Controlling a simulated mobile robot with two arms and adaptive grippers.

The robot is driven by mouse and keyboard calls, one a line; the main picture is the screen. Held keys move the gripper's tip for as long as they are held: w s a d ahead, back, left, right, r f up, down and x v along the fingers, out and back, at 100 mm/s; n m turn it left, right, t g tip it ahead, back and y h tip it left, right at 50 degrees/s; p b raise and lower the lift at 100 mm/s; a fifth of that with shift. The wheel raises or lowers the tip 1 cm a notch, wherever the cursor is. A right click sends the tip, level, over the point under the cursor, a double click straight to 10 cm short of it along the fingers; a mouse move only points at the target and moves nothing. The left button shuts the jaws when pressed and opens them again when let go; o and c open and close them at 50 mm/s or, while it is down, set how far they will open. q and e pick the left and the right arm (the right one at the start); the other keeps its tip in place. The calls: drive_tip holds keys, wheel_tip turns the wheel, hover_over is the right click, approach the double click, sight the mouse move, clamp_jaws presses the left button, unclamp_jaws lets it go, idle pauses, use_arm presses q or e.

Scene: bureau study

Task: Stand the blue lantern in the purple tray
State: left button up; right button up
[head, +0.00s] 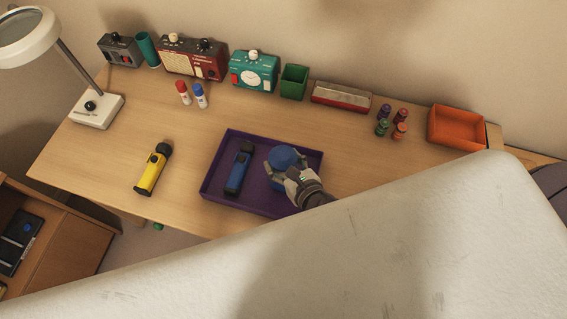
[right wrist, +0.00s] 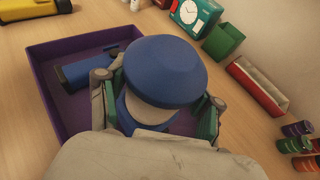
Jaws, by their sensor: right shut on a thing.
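The purple tray (head: 212,180) lies near the front of the desk in the head view, and its wall also shows in the right wrist view (right wrist: 48,97). The blue lantern (head: 284,156) is at the right part of the tray, its round blue top (right wrist: 165,70) up and a pale band below it in the right wrist view. My right gripper (head: 290,172) is shut on the lantern, one finger on each side. The lantern's base is hidden, so I cannot tell whether it touches the tray floor. My left gripper is not in view.
A blue flashlight (head: 239,168) lies in the tray left of the lantern. A yellow flashlight (head: 152,170) lies on the desk to the left. Boxes, small bottles and an orange bin (head: 457,128) line the back. Bare desk separates them from the tray.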

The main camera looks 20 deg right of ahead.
drive_tip(key=shift+f, duration=0.7)
drive_tip(key=shift+f, duration=0.2)
drive_tip(key=o, duration=1.4)
drive_tip(key=shift+r, duration=0.15)
drive_tip(key=b+v, duration=0.2)
drive_tip(key=v, duration=1)
